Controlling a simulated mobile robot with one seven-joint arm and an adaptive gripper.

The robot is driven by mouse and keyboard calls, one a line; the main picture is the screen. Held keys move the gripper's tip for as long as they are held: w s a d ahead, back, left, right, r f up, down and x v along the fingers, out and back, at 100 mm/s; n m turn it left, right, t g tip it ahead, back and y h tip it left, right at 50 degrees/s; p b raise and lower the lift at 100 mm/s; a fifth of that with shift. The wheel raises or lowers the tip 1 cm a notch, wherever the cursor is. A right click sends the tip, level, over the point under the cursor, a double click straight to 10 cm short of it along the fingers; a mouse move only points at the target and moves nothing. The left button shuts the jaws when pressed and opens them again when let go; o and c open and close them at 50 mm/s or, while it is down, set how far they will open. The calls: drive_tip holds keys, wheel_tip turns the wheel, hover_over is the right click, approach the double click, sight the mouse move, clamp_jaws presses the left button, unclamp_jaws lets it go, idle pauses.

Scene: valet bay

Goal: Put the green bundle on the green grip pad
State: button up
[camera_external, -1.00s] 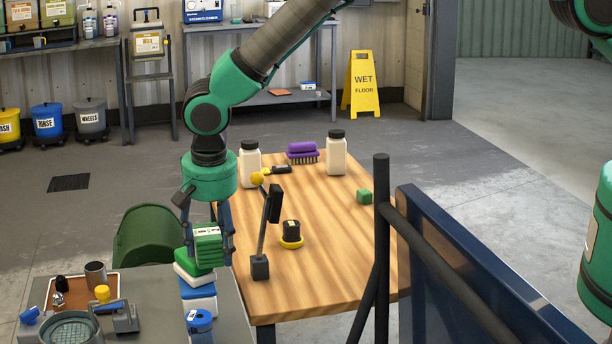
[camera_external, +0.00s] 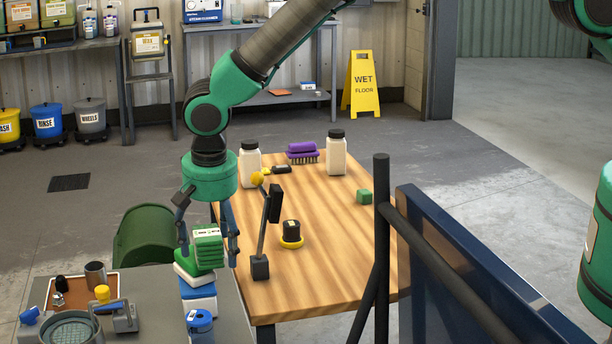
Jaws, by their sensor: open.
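The green bundle (camera_external: 208,240), banded with a white label on top, sits upright between the fingers of my gripper (camera_external: 209,256). The fingers are open, one on each side, with a small gap at the bundle's sides. Below the bundle a green surface, seemingly the green grip pad (camera_external: 194,264), shows at the left of its base. The bundle appears to rest on it; the contact is partly hidden. The pad lies on top of a white and blue stack (camera_external: 199,303) at the right edge of the grey bench.
A blue-capped container (camera_external: 200,322) stands just in front. A tray is left.

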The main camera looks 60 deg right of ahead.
sight(214, 236)
drive_tip(key=r, duration=0.7)
drive_tip(key=s+a+r+b, duration=0.1)
drive_tip(key=r, duration=0.3)
drive_tip(key=shift+s+a+r, duration=0.1)
drive_tip(key=shift+r, duration=0.35)
idle(0.4)
